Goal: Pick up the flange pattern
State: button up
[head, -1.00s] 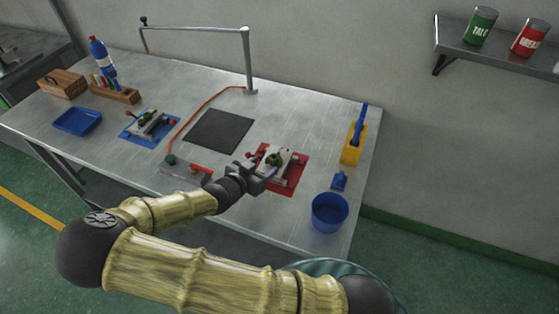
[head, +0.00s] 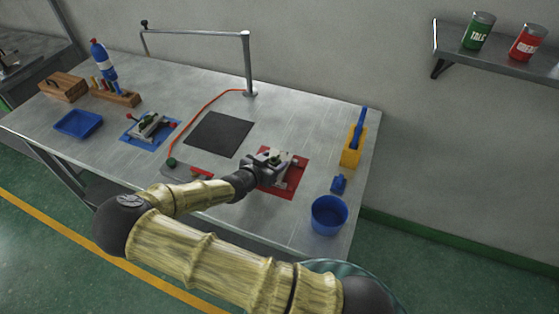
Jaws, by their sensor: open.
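My gripper (head: 275,160) is open and sits over the left part of the mould. Its fingers hide much of the mould, and whether they touch anything cannot be told.
A second mould (head: 149,126) lies on a blue mat to the left. A dark square pad (head: 218,134) lies mid-table. A blue bucket (head: 329,215), a blue block (head: 338,184) and a yellow holder (head: 352,152) stand to the right. A metal post (head: 248,65) with an overhead bar stands behind.

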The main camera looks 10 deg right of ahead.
jog(key=shift+w+d+f, duration=0.2)
jog(key=shift+w+d, duration=0.1)
jog(key=shift+d, duration=0.05)
jog(key=shift+a, duration=0.1)
jog(key=shift+c, duration=0.5)
